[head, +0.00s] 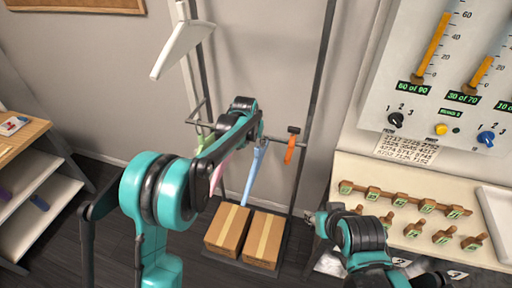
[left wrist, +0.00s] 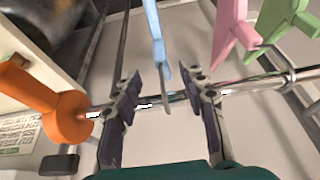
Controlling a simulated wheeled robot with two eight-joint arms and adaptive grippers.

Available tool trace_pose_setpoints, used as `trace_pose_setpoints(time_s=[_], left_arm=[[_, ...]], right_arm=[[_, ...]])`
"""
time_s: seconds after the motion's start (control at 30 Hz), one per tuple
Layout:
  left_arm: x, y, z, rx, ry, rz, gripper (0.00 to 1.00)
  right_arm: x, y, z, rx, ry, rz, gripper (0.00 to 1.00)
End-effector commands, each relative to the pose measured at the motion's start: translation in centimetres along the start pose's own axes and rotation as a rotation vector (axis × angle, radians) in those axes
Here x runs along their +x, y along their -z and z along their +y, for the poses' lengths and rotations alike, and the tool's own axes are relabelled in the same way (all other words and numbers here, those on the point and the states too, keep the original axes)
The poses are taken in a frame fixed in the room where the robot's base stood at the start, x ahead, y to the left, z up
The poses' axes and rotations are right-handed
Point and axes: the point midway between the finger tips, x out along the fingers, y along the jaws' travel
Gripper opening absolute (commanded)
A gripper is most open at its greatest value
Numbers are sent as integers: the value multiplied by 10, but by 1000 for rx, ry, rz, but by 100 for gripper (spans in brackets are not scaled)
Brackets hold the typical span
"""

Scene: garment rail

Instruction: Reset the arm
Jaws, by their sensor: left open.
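My left arm reaches from the left in the head view to the garment rail, and its gripper is mostly hidden behind the wrist there. In the left wrist view my left gripper (left wrist: 163,100) is open, its two fingers apart near the rail bar (left wrist: 240,88). A light blue garment (left wrist: 154,25) hangs with its hook between the fingers, which do not close on it. It also shows in the head view (head: 253,177). My right arm is at the lower right of the head view; its jaw state is unclear.
Pink (left wrist: 232,38) and green (left wrist: 285,20) garments hang right of the fingers, an orange piece (left wrist: 65,118) left. Two cardboard boxes (head: 228,229) stand below the rail. A gauge panel (head: 425,75) and a shelf of wooden pegs (head: 405,203) are at right, shelves (head: 40,205) at left.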

Motion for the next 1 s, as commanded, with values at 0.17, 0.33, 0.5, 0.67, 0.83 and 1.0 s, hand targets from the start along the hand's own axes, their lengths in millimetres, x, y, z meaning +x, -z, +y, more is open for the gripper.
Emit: trace_pose_setpoints(time_s=[0.17, 0.33, 0.5, 0.67, 0.83, 1.0], left_arm=[[-29, 0, 0, 0, 0, 0, 42], [-40, 0, 0, 0, 0, 0, 42], [-46, -3, -3, -5, 2, 3, 42], [-82, -29, -19, -35, 16, 26, 42], [-136, -85, -42, -88, 42, 67, 42], [-175, -154, -57, -142, 70, 111, 42]], right_arm=[[0, 0, 0, 0, 0, 0, 40], [0, 0, 0, 0, 0, 0, 40], [1, -1, 0, 0, 0, 0, 40], [5, -4, 0, 0, 0, 0, 40], [12, -9, 0, 0, 0, 0, 40], [19, -14, 0, 0, 0, 0, 40]])
